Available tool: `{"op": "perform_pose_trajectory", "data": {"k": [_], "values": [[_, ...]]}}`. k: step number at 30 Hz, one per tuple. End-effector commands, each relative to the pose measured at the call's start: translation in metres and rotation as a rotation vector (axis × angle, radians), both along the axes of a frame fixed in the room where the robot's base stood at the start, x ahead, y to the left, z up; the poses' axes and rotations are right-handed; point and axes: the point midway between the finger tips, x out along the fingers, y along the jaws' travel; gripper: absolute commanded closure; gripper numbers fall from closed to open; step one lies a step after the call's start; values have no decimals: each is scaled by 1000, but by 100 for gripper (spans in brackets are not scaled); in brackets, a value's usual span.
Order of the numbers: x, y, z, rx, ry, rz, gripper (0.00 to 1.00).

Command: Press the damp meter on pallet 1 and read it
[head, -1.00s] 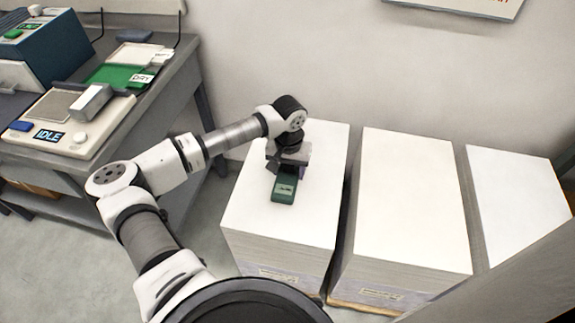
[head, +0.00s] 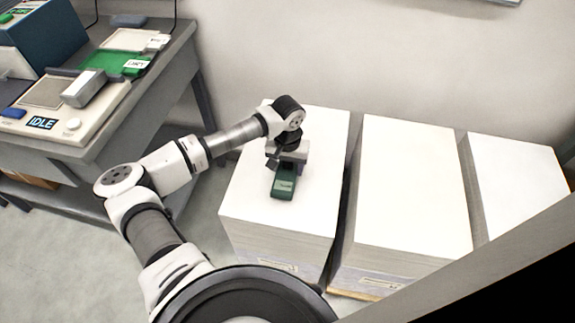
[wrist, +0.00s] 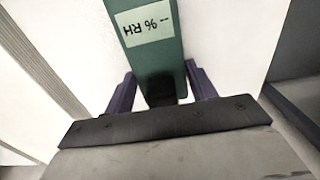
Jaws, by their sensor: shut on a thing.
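The damp meter (head: 284,184) is a dark green handheld block. It stands out from under my gripper on the white top of the leftmost paper stack (head: 315,200); which pallet number that is, I cannot read. My gripper (wrist: 160,92) is shut on the damp meter, with a purple finger on each side of its body. In the wrist view, the meter (wrist: 152,62) shows a pale display (wrist: 146,24) with a dash, a mark that looks like "96" or "%", and "RH". I cannot tell which. Whether the meter presses on the paper is hidden.
Two more white paper stacks (head: 410,190) (head: 515,180) stand to the right, with narrow gaps between. A bench at the left bears a device (head: 62,112) whose screen reads "IDLE", and a green tray (head: 112,66). A wall is behind the stacks.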

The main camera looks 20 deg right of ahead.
Motion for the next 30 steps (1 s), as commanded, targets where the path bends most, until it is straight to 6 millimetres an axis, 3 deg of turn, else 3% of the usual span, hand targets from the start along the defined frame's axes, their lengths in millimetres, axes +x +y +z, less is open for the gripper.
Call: {"op": "perform_pose_trajectory", "data": {"k": [30], "values": [[0, 0, -9, 0, 0, 0, 73]]}}
